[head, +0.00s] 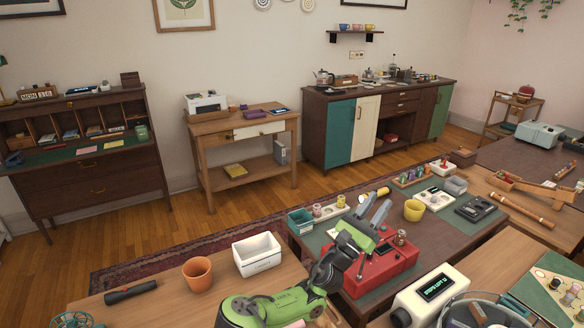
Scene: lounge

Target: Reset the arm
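My green arm (290,301) reaches up from the bottom middle of the head view, over the near tables. My gripper (375,203) is at its end, with two grey fingers pointing up and away from me. The fingers stand apart with a gap between them, and I see nothing held. The gripper shows in front of the dark table with the red box (381,268). Its exact height above that table is hard to tell.
A white bin (256,255), an orange pot (197,274) and a black flashlight (131,292) are left of my arm. A yellow cup (414,210) and a white device (430,296) are to the right. Open wooden floor (155,228) lies beyond.

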